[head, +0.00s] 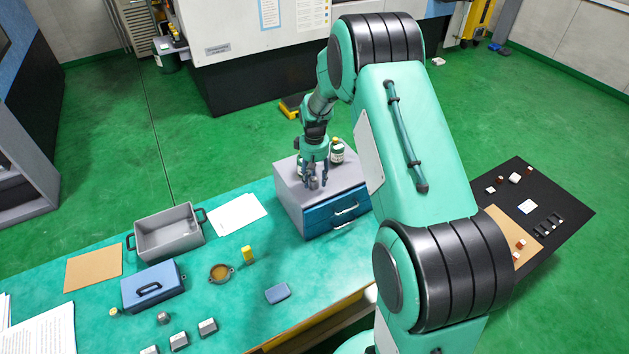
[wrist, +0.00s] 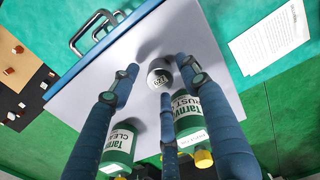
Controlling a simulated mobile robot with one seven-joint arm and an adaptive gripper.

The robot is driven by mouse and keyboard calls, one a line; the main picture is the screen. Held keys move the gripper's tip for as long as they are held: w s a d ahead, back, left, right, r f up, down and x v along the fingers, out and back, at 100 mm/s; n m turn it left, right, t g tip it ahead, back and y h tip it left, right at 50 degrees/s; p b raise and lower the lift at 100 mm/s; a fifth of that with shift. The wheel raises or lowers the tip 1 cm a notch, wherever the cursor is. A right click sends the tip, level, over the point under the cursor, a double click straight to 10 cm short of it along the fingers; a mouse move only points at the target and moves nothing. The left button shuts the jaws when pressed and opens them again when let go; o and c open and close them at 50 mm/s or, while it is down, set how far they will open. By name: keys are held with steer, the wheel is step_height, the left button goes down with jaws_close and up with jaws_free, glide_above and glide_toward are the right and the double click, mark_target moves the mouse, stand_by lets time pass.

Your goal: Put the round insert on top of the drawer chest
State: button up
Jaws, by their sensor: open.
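The drawer chest (head: 290,180) stands on the green bench, with a light grey top and blue drawers with metal handles. In the wrist view its pale top (wrist: 100,100) fills the middle. The round insert (wrist: 159,73), a small grey cylinder with marking on its upper face, appears to stand upright on the chest top. In the head view the insert (head: 314,184) is small and partly hidden by my fingers. My gripper (head: 312,176) is open over the chest top. In the wrist view the fingers of my gripper (wrist: 157,76) surround the insert, with visible gaps.
Two labelled bottles, one (wrist: 192,125) by the right finger and one (wrist: 118,148) lower left, stand on the chest top behind my gripper. The bench holds a grey bin (head: 168,236), blue box (head: 152,290), brown dish (head: 221,273), yellow block (head: 248,254) and paper (head: 238,214).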

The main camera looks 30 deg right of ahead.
step_height(320, 180, up, 11)
steer(key=shift+f, duration=0.15)
stand_by(0.4)
stand_by(0.5)
step_height(320, 180, up, 13)
steer(key=t, duration=0.1)
glide_above(314, 180)
steer(key=s+a, duration=0.5)
steer(key=a, duration=0.1)
steer(key=s+a+r+t, duration=0.2)
steer(key=s+a+r, duration=0.4)
steer(key=s+r, duration=0.4)
steer(key=s+a+r+t, duration=0.1)
steer(key=s+a, duration=0.3)
steer(key=s, duration=0.7)
steer(key=s+a+r+m+t, duration=0.1)
steer(key=s+a+r, duration=0.2)
steer(key=s, duration=0.9)
steer(key=shift+a+m+t, duration=0.3)
steer(key=shift+a, duration=0.3)
